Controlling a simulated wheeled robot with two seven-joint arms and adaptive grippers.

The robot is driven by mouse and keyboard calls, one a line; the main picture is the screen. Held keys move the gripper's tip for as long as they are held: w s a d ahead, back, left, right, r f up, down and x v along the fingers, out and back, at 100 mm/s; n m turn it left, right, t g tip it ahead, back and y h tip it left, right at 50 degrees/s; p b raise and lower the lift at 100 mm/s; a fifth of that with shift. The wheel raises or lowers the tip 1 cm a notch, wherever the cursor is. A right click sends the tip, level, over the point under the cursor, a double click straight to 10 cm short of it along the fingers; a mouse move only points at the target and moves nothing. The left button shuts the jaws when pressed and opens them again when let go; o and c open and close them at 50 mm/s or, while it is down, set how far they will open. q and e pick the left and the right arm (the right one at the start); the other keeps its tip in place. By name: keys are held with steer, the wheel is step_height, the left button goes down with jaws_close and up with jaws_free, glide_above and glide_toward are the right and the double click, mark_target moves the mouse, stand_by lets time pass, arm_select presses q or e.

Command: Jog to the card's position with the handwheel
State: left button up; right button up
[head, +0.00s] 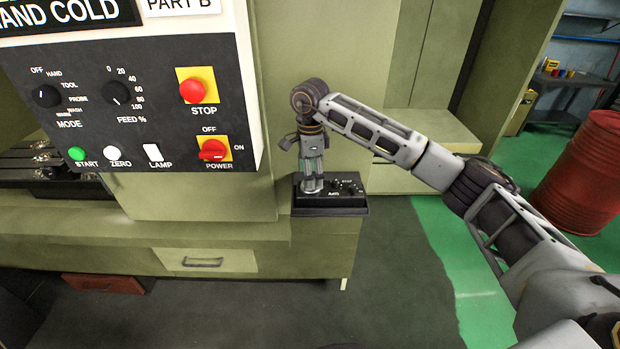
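A small black box (330,208) with small knobs (350,188) on its right side sits on a ledge of the machine, near the middle of the view. My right gripper (312,182) points straight down over the left part of this box. A round silvery piece (312,188), seemingly the handwheel, shows at the fingertips and is mostly hidden by them. I cannot tell whether the fingers are closed on it or just around it. No position card is readable. My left gripper is not in view.
The control panel (130,125) at upper left has a MODE knob (46,96), a FEED knob (117,93), a red STOP button (192,90) and a red POWER switch (212,150). A PART B sign (180,5) is above. A red drum (585,175) stands at right.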

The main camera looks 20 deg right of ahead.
steer(key=shift+f, duration=1.2)
steer(key=shift+c, duration=0.3)
steer(key=c, duration=1)
